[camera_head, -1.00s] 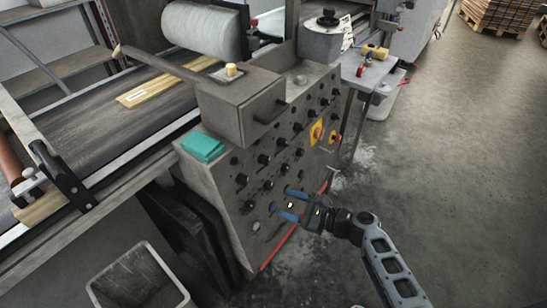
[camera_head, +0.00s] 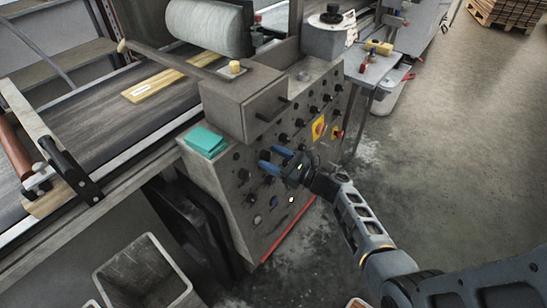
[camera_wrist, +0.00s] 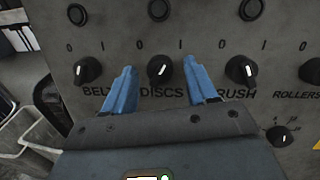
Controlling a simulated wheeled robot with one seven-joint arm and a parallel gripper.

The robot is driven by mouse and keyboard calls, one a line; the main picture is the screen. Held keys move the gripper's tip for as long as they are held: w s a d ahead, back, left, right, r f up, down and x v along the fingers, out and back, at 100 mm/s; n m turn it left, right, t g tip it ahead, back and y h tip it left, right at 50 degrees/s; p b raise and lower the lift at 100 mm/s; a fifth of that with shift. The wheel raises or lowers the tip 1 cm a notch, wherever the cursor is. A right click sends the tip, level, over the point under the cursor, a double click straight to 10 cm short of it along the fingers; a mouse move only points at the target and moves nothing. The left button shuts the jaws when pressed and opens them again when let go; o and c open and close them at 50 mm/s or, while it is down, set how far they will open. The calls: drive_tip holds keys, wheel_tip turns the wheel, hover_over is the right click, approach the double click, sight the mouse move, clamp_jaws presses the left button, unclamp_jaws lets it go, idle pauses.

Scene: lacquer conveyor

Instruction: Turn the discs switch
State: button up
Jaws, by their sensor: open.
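The discs switch (camera_wrist: 160,69) is a round black knob with a white pointer mark, above the label "DISCS" in the wrist view. Its pointer leans slightly right of upright. My gripper (camera_wrist: 164,84) has two blue fingers, spread apart on either side of the "DISCS" label, with their tips near the knob's height. I cannot tell whether they touch the panel. In the head view my gripper (camera_head: 271,160) is in front of the control panel (camera_head: 262,222), and its fingers cover part of the knob rows.
The belt switch (camera_wrist: 88,70) is left of the discs knob and the brush switch (camera_wrist: 240,69) is right of it. A rollers knob (camera_wrist: 312,70) is farther right. A grey box (camera_head: 242,105) juts out above the panel. A teal block (camera_head: 206,141) lies on its left ledge.

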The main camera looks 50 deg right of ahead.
drive_tip(key=c, duration=1)
drive_tip(key=shift+c, duration=0.2)
drive_tip(key=shift+n+b, duration=0.3)
drive_tip(key=n+g+y+b, duration=0.1)
drive_tip(key=n+b, duration=0.2)
drive_tip(key=n, duration=0.3)
drive_tip(key=n+g+b, duration=0.1)
drive_tip(key=n+b, duration=0.3)
drive_tip(key=n, duration=0.2)
drive_tip(key=shift+w+y, duration=0.1)
drive_tip(key=shift+y, duration=0.3)
drive_tip(key=shift+r+n, duration=0.1)
drive_tip(key=shift+n, duration=0.2)
